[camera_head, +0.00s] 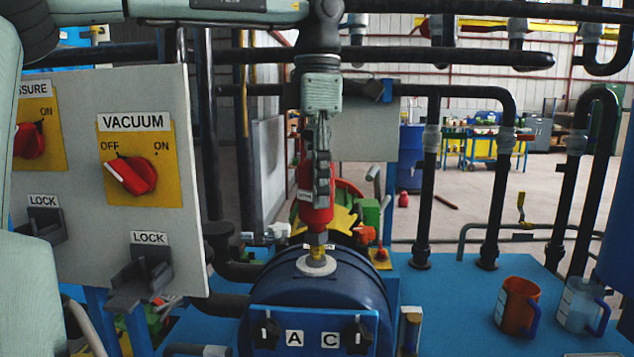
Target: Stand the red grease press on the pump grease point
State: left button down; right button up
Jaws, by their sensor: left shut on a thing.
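The red grease press (316,207) is upright in the middle of the view, with a small white label on its side. My left gripper (322,170) comes down from above and is shut on its upper part, hiding some of it. The press's grey nozzle end points down at a brass fitting (318,258) on a pale round disc (316,266), on top of the blue cylinder (322,286); this looks like the pump grease point. Nozzle and fitting line up in this view, but I cannot tell whether they touch. My right gripper is not in view.
A grey panel (85,95) with red VACUUM and pressure knobs and LOCK brackets stands close on the left. Black pipes (455,90) rise behind and at right. An orange mug (517,306) and a clear jug (580,304) stand on the blue deck (455,330).

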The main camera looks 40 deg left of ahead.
pick_arm(q)
jog(key=shift+r+p, duration=0.1)
jog(key=shift+p, duration=0.45)
dwell(0.6)
jog(key=shift+f+b, duration=0.85)
jog(key=shift+f, duration=0.55)
jog(key=c, duration=0.7)
grip_release()
notch_tip(320, 180, up, 12)
jog(key=shift+r, duration=0.1)
dwell(0.4)
